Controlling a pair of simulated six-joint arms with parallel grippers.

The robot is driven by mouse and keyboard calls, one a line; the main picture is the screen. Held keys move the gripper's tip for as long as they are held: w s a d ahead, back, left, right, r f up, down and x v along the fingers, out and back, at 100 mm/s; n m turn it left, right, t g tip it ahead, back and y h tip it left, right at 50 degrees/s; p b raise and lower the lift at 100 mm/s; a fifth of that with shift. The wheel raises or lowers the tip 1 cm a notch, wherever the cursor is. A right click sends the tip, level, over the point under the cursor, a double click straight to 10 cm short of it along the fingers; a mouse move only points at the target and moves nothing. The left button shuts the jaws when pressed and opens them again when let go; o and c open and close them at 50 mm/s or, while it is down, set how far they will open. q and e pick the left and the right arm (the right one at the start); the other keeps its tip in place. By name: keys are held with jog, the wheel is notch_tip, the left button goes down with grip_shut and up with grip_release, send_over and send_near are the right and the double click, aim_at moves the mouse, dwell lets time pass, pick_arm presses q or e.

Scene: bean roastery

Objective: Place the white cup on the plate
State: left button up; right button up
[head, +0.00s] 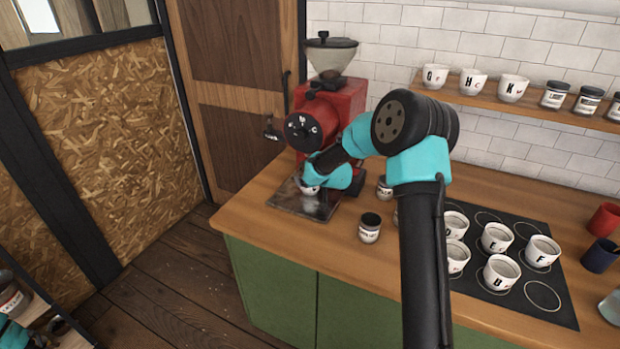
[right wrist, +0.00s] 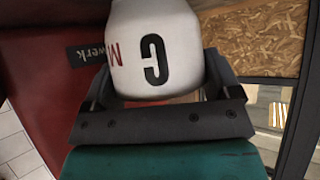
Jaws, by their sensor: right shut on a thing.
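The white cup (head: 308,188) is mostly hidden behind my right arm in the head view, over the dark metal plate (head: 318,208) at the foot of the red grinder. In the right wrist view the cup (right wrist: 152,45) is large, with a black C and a red letter. My right gripper (head: 318,181) is shut on the cup, a finger on each side of it. I cannot tell whether the cup's base touches the plate.
The red grinder (head: 325,118) stands right behind the plate. A small jar (head: 370,228) stands to the right on the wooden counter (head: 290,235). Several lettered cups stand on a black mat (head: 510,308) farther right. The counter's front edge is close to the plate.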

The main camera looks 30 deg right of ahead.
jog(key=shift+f, duration=0.1)
jog(key=o, duration=0.9)
jog(key=shift+s+r, duration=0.45)
jog(key=shift+r, duration=0.05)
jog(key=v, duration=1)
jog(key=shift+s+r, duration=0.2)
jog(key=shift+s, duration=0.15)
